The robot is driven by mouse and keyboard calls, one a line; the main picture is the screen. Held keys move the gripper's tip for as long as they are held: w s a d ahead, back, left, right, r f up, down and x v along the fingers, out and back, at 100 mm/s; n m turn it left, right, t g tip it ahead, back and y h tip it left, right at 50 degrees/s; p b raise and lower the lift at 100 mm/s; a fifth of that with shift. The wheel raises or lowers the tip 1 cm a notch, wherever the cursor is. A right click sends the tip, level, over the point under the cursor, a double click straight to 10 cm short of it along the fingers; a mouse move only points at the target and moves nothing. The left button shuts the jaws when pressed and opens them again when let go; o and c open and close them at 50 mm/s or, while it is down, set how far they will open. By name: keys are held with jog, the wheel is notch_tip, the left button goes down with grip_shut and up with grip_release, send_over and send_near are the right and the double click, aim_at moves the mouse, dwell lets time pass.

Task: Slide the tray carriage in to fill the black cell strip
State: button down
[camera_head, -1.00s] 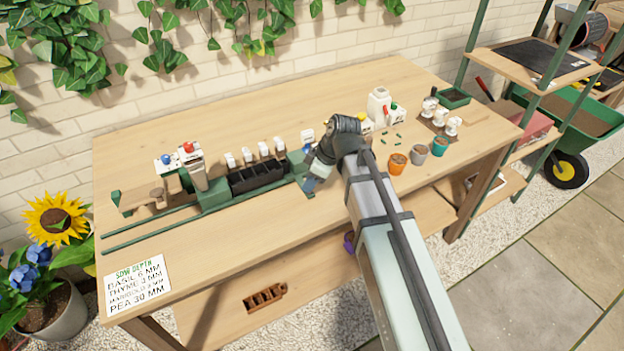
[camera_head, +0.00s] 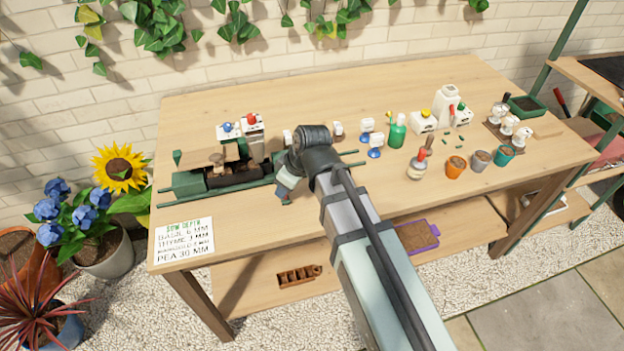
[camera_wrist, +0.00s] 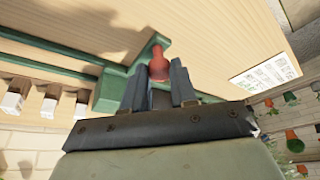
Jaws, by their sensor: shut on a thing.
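The green tray carriage (camera_head: 188,183) sits at the left end of the green rails (camera_head: 340,158). My gripper (camera_head: 286,194) is at the carriage's right end. In the wrist view my gripper (camera_wrist: 160,88) is shut on a red-knobbed handle (camera_wrist: 159,66), beside the carriage's green end (camera_wrist: 108,92).
White dispensers with blue and red knobs (camera_head: 252,122) stand behind the rails. A sow depth card (camera_head: 184,240) lies at the front left. The front middle of the table is clear.

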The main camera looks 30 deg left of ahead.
jog(key=s+a, duration=0.4)
dwell(0.4)
jog(key=c, duration=0.9)
grip_release()
jog(key=v, duration=1.4)
jog(key=shift+f, duration=0.1)
